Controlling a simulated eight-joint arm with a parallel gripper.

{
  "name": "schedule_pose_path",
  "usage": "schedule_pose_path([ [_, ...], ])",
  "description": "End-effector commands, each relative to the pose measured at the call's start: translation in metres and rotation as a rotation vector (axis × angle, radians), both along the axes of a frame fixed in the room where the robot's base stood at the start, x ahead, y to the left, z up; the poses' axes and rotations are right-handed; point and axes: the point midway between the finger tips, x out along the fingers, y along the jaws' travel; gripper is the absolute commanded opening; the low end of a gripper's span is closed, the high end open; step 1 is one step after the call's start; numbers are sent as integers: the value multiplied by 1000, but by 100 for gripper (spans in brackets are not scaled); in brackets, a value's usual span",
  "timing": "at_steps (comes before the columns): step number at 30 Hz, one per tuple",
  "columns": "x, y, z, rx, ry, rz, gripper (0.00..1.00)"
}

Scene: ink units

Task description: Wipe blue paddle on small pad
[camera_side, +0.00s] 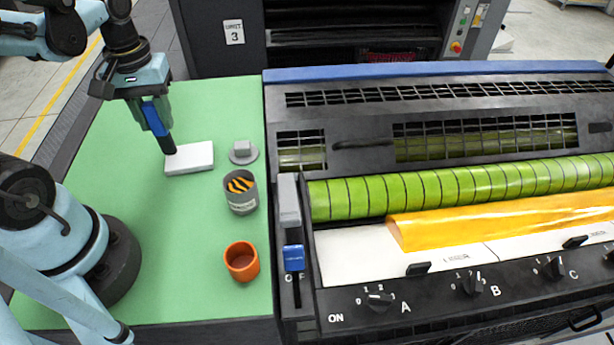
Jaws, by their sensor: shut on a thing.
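My gripper (152,112) is shut on the blue paddle (155,117) at the upper left of the green surface. The paddle has a blue handle and a dark lower part, and it is tilted. Its dark lower end meets the left edge of the small white pad (190,158) in this view. I cannot tell for certain whether it presses on the pad. The pad lies flat on the green surface (200,295) and looks clean.
A grey lid (243,152) with a square knob lies right of the pad. The printing machine (440,78), with a blue-tipped lever (294,258), borders the surface on the right.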

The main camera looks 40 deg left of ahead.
Motion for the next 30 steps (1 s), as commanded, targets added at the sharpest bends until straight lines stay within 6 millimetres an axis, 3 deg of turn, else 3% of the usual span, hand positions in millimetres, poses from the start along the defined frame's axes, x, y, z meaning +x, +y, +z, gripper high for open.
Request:
schedule_pose_path([
  [30,0,0,-10,0,0,0,0],
])
